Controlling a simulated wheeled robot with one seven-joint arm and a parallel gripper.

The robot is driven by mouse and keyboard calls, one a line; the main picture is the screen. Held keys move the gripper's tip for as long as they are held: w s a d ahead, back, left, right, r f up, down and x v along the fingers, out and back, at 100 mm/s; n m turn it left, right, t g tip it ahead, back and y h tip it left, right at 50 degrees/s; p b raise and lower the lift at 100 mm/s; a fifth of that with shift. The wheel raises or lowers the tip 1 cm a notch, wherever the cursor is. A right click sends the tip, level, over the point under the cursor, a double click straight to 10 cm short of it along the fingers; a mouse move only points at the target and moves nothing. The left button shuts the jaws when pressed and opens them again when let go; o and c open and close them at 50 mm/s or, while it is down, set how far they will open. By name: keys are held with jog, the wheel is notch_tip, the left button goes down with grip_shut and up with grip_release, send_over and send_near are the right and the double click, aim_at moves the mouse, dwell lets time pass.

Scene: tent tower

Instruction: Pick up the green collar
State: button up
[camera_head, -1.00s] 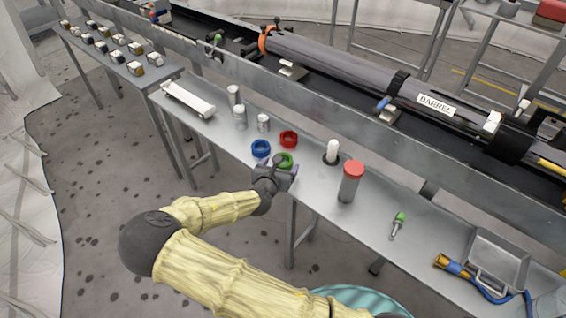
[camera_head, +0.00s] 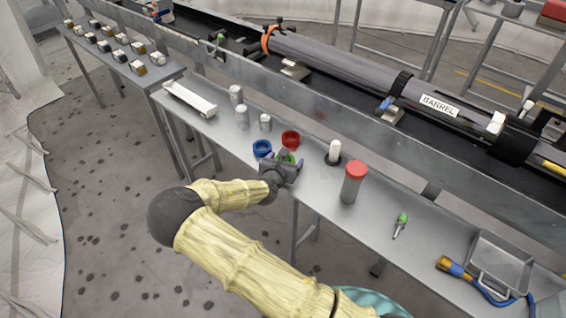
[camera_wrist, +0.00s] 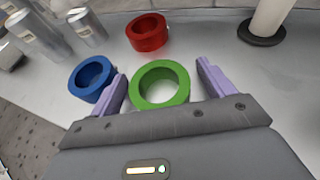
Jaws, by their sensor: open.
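The green collar (camera_wrist: 138,95) is a thick ring lying flat on the metal bench, seen in the wrist view between my two purple fingers. My gripper (camera_wrist: 164,80) is open, with one finger on each side of the collar; the left finger is closer to it than the right one. I cannot tell whether either finger touches it. In the head view the green collar (camera_head: 286,157) is mostly hidden behind my gripper (camera_head: 284,161).
A blue collar (camera_wrist: 91,79) lies just left of my left finger. A red collar (camera_wrist: 148,33) lies behind the green one. Silver cans (camera_head: 242,117) stand to the left. A white peg on a dark base (camera_head: 333,152) and a red-topped cylinder (camera_head: 351,184) stand to the right.

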jog(key=shift+d, duration=0.1)
jog(key=shift+c, duration=0.9)
jog(key=shift+s+a, duration=0.1)
jog(key=shift+a, duration=0.1)
jog(key=c, duration=0.9)
jog(key=shift+r, duration=0.1)
jog(key=shift+c, duration=0.2)
notch_tip(320, 180, up, 10)
jog(key=p, duration=0.1)
